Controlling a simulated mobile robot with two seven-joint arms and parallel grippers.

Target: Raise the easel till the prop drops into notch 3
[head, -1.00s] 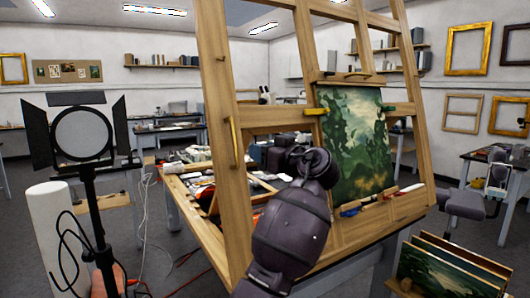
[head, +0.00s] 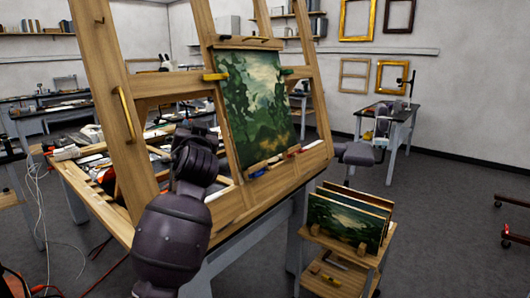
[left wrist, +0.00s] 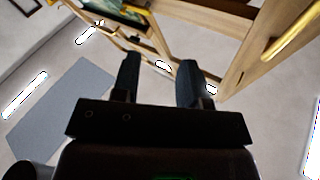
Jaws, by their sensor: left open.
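The wooden easel (head: 100,60) stands tilted on a workbench, a landscape painting (head: 262,100) clamped on it. A brass handle (head: 128,115) is on its left upright. The handle also shows in the left wrist view (left wrist: 290,38), at the upper right. In the left wrist view my left gripper (left wrist: 160,68) is open and empty, with the handle apart from the fingers. The prop and its notches cannot be made out. My right gripper is in neither view.
A small rack (head: 350,250) with several canvases stands right of the easel, near its lower corner. A grey chair (head: 355,153) and a side table (head: 405,112) are behind it. The floor at right is mostly clear. Cables lie on the floor at left.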

